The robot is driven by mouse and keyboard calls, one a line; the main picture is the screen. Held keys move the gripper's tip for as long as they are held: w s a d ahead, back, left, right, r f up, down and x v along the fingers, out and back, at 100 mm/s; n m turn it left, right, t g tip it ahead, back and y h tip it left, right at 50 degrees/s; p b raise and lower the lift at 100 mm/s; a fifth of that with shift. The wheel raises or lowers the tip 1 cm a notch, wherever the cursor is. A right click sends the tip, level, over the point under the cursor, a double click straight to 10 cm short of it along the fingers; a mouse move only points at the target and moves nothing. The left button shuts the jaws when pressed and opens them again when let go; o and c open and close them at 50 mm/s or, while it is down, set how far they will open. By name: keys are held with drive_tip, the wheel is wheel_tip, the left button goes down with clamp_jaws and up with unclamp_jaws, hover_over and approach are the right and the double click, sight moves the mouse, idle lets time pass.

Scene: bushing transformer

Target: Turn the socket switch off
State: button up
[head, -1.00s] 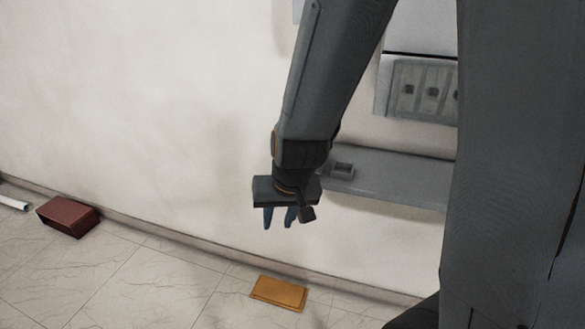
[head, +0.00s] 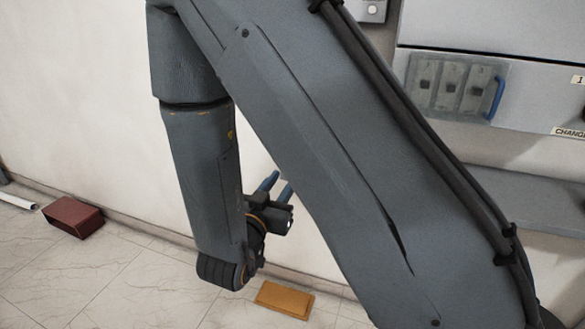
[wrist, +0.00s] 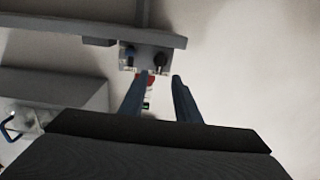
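My gripper (head: 275,181) is low in front of the wall in the head view, its two blue fingers pointing up. In the wrist view, my gripper (wrist: 158,86) is open, with an empty gap between the fingers. Beyond the fingertips is a small grey wall box (wrist: 146,57) with a dark knob (wrist: 161,59) and a bluish part on its face. A red part (wrist: 145,80) shows just below it, partly behind the left finger. I cannot tell which of these is the socket switch. A small box with a white round part (head: 371,9) is cut off at the head view's top.
A grey panel with several square switches (head: 450,88) and a blue handle (head: 496,98) is on the cabinet at right. A grey ledge (head: 540,195) sticks out below. A dark red block (head: 72,217) and an orange block (head: 284,299) lie on the floor.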

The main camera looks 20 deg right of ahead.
drive_tip(key=x, duration=0.7)
drive_tip(key=shift+w+d+p, duration=0.2)
drive_tip(key=shift+w+p, duration=0.05)
drive_tip(key=shift+p, duration=0.15)
clamp_jaws()
